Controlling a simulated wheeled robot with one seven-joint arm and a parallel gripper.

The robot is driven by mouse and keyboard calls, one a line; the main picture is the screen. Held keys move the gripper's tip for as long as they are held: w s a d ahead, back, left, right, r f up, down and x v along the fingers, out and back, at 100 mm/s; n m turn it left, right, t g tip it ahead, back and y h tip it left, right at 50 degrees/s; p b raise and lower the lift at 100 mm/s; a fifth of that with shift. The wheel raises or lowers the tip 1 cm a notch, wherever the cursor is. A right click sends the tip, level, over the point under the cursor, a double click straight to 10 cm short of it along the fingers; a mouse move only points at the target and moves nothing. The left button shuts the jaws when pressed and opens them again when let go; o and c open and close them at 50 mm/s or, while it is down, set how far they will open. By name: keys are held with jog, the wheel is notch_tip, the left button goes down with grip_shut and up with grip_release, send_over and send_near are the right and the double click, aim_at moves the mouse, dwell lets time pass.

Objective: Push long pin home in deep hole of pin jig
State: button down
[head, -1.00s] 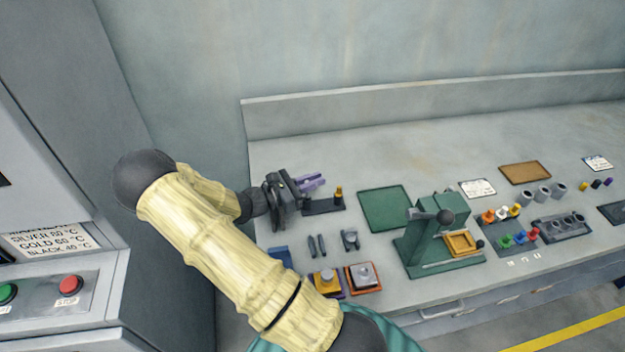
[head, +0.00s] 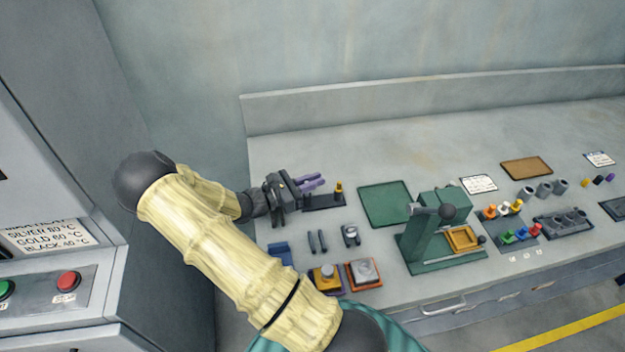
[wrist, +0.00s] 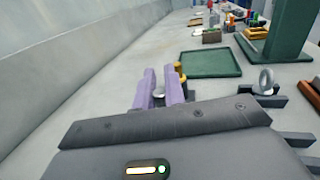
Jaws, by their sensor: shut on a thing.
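My gripper (head: 311,182) has a dark body and purple fingers, and it reaches in from the left, low over the pin jig (head: 318,203). The jig is a dark flat block with a yellow upright piece (head: 339,188) at its right end. In the wrist view the purple fingers (wrist: 160,88) are shut on a small silvery piece (wrist: 158,95), seemingly the long pin. The yellow piece shows just beyond the right finger (wrist: 180,70). The pin's lower end and the deep hole are hidden by the fingers and gripper body, so I cannot tell how deep it sits.
A green tray (head: 384,204) lies right of the jig, with a green press (head: 425,235) beyond it. In front are two dark bars (head: 317,241), a grey ringed part (head: 350,235), a blue block (head: 280,254) and two button-like fixtures (head: 326,278). The back wall runs close behind.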

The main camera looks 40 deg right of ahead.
jog(key=shift+f, duration=0.5)
jog(key=shift+r, duration=0.1)
jog(key=shift+r+p, duration=1)
jog(key=shift+r, duration=0.35)
jog(key=shift+p, duration=0.6)
dwell(1.2)
jog(key=shift+f+b, duration=0.8)
jog(key=shift+f, duration=0.7)
dwell(0.3)
jog(key=c, duration=1.4)
grip_release()
jog(key=shift+a, duration=0.1)
